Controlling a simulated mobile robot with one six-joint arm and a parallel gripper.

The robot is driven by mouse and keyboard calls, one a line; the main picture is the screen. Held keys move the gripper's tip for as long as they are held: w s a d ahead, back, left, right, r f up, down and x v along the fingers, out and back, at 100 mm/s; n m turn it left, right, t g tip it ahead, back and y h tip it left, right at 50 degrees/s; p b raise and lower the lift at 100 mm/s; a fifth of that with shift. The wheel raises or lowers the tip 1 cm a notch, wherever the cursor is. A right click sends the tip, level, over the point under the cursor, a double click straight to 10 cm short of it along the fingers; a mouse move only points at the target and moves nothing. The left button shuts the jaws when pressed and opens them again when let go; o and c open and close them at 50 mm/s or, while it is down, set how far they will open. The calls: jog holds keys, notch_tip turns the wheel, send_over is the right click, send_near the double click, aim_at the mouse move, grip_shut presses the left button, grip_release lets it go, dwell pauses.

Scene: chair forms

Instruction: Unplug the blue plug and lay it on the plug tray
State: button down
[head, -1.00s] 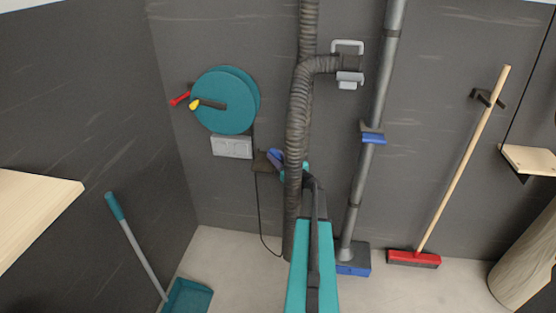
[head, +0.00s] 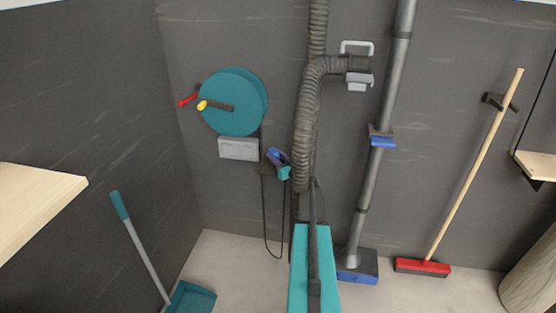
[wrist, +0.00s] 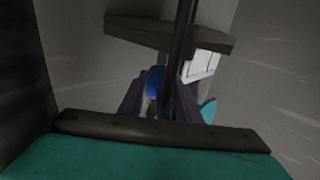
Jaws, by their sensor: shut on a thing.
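My gripper (head: 276,156) is at the back wall, left of the grey ribbed hose, and its purple jaws show small there. In the wrist view the jaws (wrist: 160,95) are shut on the blue plug (wrist: 155,82), whose blue body shows between them. In the wrist view the tray (wrist: 125,27) is a dark slab beyond the jaws. I cannot tell whether the plug touches the tray. A dark cable (head: 264,215) hangs in a loop below.
The white socket panel (head: 238,149) is below the teal reel (head: 240,95), which has red (head: 187,99) and yellow (head: 202,105) parts at its left.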

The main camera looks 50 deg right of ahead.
aim_at(274, 166)
jog(key=shift+w+d+f, duration=0.1)
jog(key=shift+w+f, duration=0.4)
jog(key=shift+f, duration=0.4)
jog(key=shift+w+d+f, duration=0.1)
jog(key=shift+w+f, duration=0.4)
jog(key=shift+f, duration=0.4)
jog(key=c, duration=1.2)
grip_release()
jog(key=shift+s, duration=0.15)
jog(key=b+v, duration=0.1)
jog(key=v, duration=1.2)
jog(key=shift+s+a+b, duration=0.1)
jog(key=shift+s+b, duration=0.15)
jog(key=shift+b, duration=0.15)
